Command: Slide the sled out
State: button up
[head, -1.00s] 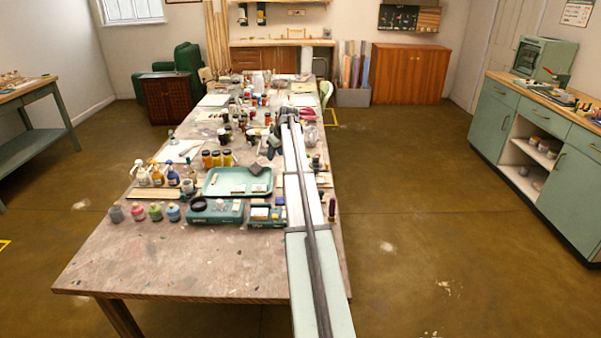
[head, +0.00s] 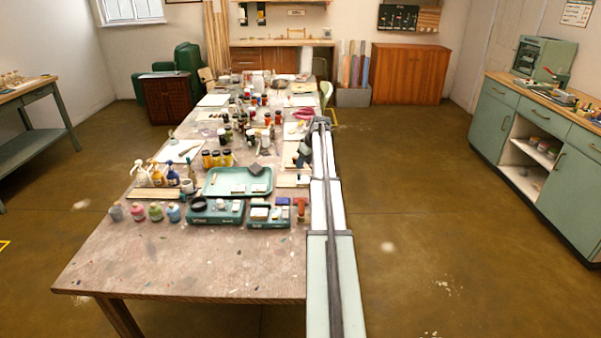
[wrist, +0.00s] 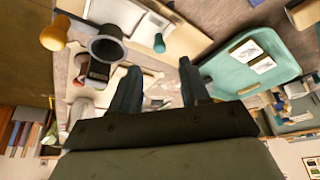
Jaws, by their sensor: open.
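My gripper (wrist: 158,75) is open, with nothing seen between its two dark fingers. In the head view it hangs at the table's right side (head: 302,158), right of the green tray (head: 237,193). In the wrist view the green tray (wrist: 272,42) lies to the right of the fingers. A dark grey cup-like thing (wrist: 106,46) and a small black-and-red thing (wrist: 94,72) are to their left. I cannot tell which thing is the sled; no piece is clearly recognisable as one.
The paint-spotted table (head: 190,262) is crowded with bottles and jars. Teal boxes (head: 214,212) stand at the tray's near side, with paint pots (head: 155,212) to their left. The table's front is clear. The green cabinet (head: 545,140) stands apart at the right.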

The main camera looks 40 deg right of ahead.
aim_at(299, 174)
jog(key=x, duration=0.6)
jog(key=shift+w+f, duration=0.15)
jog(key=shift+f, duration=0.05)
jog(key=shift+c, duration=0.4)
grip_shut()
